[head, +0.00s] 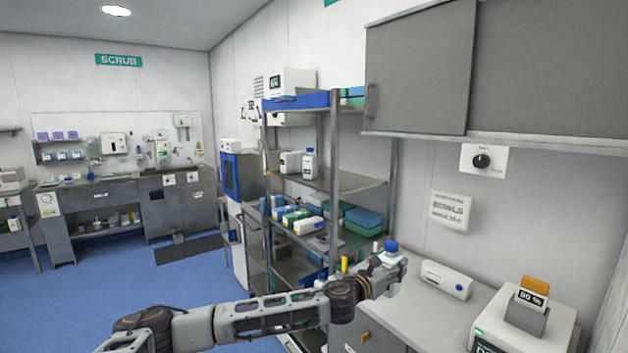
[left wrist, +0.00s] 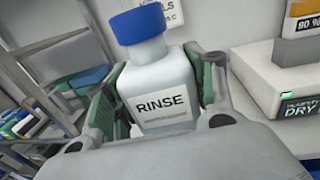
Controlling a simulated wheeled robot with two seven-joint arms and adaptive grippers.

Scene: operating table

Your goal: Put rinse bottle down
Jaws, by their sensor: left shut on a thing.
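The rinse bottle (left wrist: 158,90) is white with a blue cap and a label reading RINSE. In the left wrist view it stands between the green-padded fingers of my left gripper (left wrist: 165,95), which is shut on it. In the head view only the blue cap and upper part of the bottle (head: 390,247) show above my left gripper (head: 385,268). The gripper is at the left end of the grey counter (head: 425,315), beside the shelf rack. I cannot tell whether the bottle's base touches anything, as my gripper hides it. My right gripper is not in view.
A white box device (head: 447,279) lies on the counter near the wall. A larger device with a display and an orange-topped piece (head: 525,315) stands at the counter's right. The metal shelf rack (head: 333,170) holds bottles and boxes on the left. Bare counter shows between the devices.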

